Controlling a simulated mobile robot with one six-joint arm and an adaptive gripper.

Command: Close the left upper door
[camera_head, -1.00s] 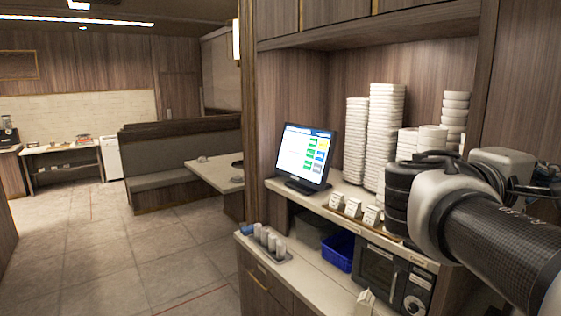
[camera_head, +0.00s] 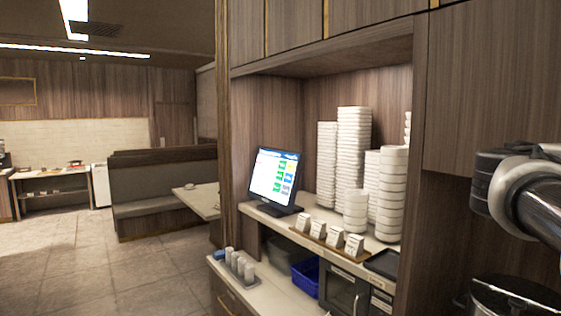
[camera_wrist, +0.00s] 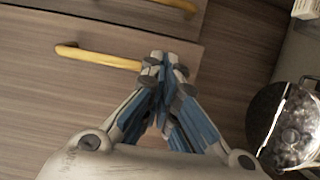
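In the head view, a row of flat wooden upper door panels runs along the top above the counter niche. The left panel (camera_head: 246,36) and the middle panel (camera_head: 294,22) look flush with the cabinet front; their tops are cut off. I see no upper door standing open and cannot tell which panel is the left upper door. In the wrist view, my gripper (camera_wrist: 166,60) has its fingertips together with nothing visible between them. It appears just right of a yellow bar handle (camera_wrist: 98,57) on a wooden front; contact cannot be told.
The counter niche holds a monitor (camera_head: 274,178), tall stacks of white bowls (camera_head: 353,150) and a blue bin (camera_head: 306,275). A large wood panel (camera_head: 495,90) stands at the right near my arm. A round metal vessel (camera_wrist: 285,120) is at the wrist view's right. Floor at left is clear.

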